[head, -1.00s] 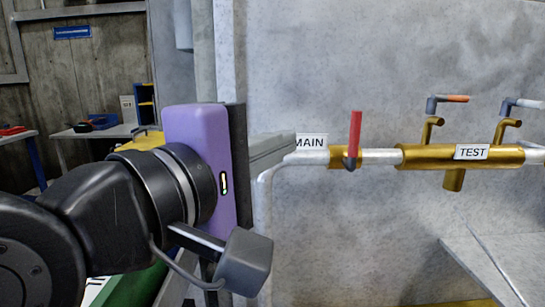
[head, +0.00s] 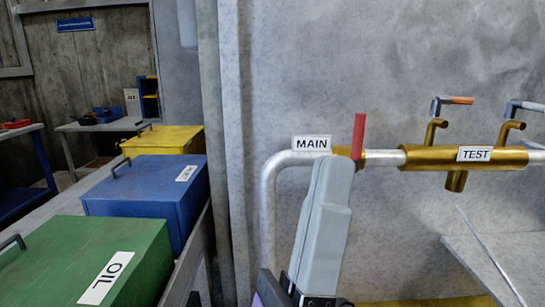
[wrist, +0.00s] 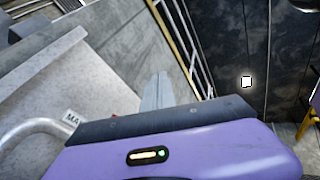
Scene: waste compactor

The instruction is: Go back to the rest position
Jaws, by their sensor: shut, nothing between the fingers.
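My gripper (head: 333,170) points up in the head view, with its grey fingers together and nothing between them. It overlaps the pipe just under the red valve handle (head: 359,136) and right of the MAIN label (head: 311,144). I cannot tell how far it is from the pipe. The rest of my arm is mostly below the frame. In the wrist view my purple gripper body fills the bottom, and the grey fingers (wrist: 156,88) stick out beyond it, also together.
A brass pipe section with a TEST label (head: 475,154) runs along the grey wall at right. Green OIL bin (head: 60,250), blue bin (head: 135,200) and yellow bin (head: 165,140) stand closed at left. A grey sloped surface (head: 500,260) is at lower right.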

